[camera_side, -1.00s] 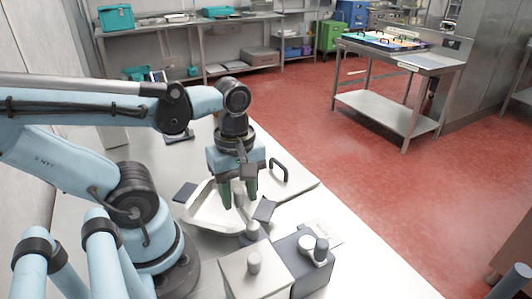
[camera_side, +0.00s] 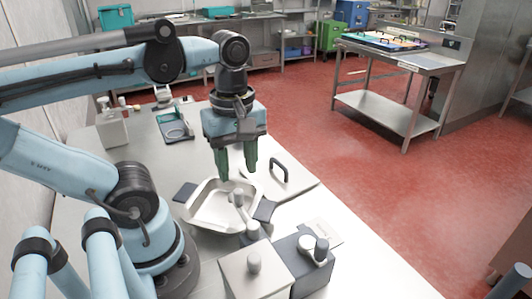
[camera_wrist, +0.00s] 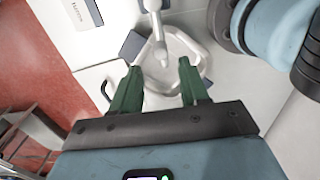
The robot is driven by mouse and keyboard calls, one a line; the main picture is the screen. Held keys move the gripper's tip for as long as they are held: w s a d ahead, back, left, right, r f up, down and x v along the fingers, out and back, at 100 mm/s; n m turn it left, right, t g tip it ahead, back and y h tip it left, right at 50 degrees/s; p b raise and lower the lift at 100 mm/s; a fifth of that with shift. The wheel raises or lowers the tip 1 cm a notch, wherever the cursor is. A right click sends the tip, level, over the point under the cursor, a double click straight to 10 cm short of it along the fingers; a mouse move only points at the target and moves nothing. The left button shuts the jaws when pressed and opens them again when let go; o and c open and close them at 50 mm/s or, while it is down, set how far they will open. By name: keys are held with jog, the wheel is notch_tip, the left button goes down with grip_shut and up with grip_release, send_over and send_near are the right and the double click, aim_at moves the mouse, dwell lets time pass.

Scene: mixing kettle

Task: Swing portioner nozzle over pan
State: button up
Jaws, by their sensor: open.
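The pale square pan (camera_side: 200,222) with dark side grips sits on the white worktop, and it also shows in the wrist view (camera_wrist: 190,90). The portioner (camera_side: 258,277) stands at the pan's near side. Its pale nozzle arm (camera_side: 243,212) reaches out from the portioner; in the wrist view the nozzle (camera_wrist: 158,35) extends over the pan's interior, its tip near the middle. My gripper (camera_side: 238,178) hangs above the pan and nozzle, green fingers pointing down, spread apart and empty. In the wrist view its fingers (camera_wrist: 157,82) frame the pan with the nozzle tip between and beyond them.
A dark loop handle (camera_side: 279,169) stands on a flat pale piece right of the pan. A dark-edged tray (camera_side: 176,128) and a pale dispenser bottle (camera_side: 112,130) stand farther back. A steel table (camera_side: 400,60) is across the red floor. The air around my gripper looks clear.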

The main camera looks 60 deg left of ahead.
notch_tip(320, 180, up, 7)
dwell(0.8)
jog(key=w+f+m+t, duration=0.7)
jog(key=w+f+m, duration=0.3)
jog(key=m, duration=0.8)
jog(key=shift+w+d+f, duration=0.2)
jog(key=shift+w+d, duration=0.15)
jog(key=shift+w, duration=0.05)
